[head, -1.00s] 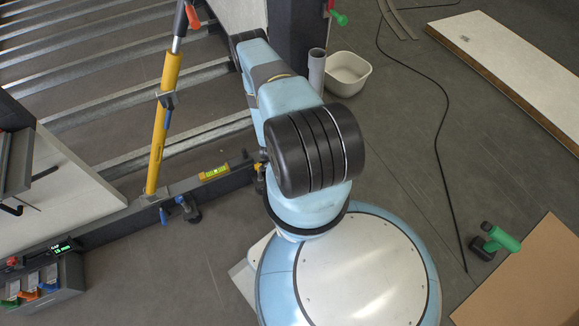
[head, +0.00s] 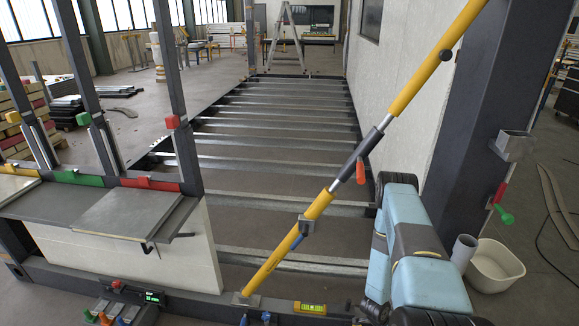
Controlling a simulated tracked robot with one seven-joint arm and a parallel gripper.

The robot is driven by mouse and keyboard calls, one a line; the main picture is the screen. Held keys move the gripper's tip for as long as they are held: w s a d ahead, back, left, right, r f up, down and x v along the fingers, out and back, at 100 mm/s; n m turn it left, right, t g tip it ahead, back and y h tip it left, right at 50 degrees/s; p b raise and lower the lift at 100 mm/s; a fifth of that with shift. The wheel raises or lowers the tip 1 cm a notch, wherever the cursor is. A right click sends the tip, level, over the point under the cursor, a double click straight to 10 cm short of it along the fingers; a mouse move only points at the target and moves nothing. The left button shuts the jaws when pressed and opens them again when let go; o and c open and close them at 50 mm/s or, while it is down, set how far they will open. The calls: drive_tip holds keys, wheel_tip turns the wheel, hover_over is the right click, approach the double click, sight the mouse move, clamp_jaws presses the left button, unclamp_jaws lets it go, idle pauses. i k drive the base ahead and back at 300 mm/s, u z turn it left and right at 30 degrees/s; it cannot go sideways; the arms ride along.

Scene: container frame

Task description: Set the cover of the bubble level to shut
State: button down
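The bubble level (head: 310,308) is a small yellow block with a bright green vial. It lies on the dark beam at the bottom of the head view, right of the foot of the yellow prop. Its green vial faces up and is in plain sight; I cannot make out how its cover stands. My blue arm rises to the right of it. A small dark part sits just right of the level, beside my arm; I cannot tell whether it is my gripper. The gripper's fingers cannot be made out.
A yellow diagonal prop (head: 310,212) rises from the beam close to the level. A grey work shelf (head: 130,212) and a tool box with a green display (head: 152,297) are to the left. A dark column (head: 478,130) and white tub (head: 495,268) are to the right.

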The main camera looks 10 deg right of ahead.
sight(334, 309)
drive_tip(key=z, duration=0.05)
drive_tip(key=k, duration=1)
drive_tip(key=u, duration=0.05)
